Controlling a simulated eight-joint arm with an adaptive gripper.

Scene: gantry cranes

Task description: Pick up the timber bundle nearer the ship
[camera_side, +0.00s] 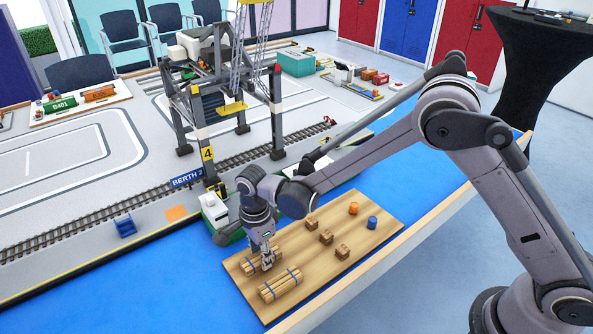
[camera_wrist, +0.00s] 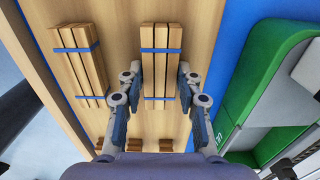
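The timber bundle nearer the ship (camera_wrist: 160,38) is several pale sticks with blue bands, lying on the wooden board; in the side view this bundle (camera_side: 252,269) is partly hidden by my gripper (camera_side: 267,264). In the wrist view my gripper (camera_wrist: 159,70) is open, with one finger on each long side of this bundle and narrow gaps showing. The other timber bundle (camera_side: 281,285) lies apart, nearer the board's front edge, and at the left of the wrist view (camera_wrist: 78,58). The green-and-white ship (camera_wrist: 262,95) is at the right of the wrist view.
Several small brown crates (camera_side: 326,237), an orange drum (camera_side: 353,208) and a blue drum (camera_side: 372,222) stand on the wooden board (camera_side: 375,205). A grey gantry crane (camera_side: 207,135) rises behind the ship. Rails (camera_side: 95,220) run along the quay.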

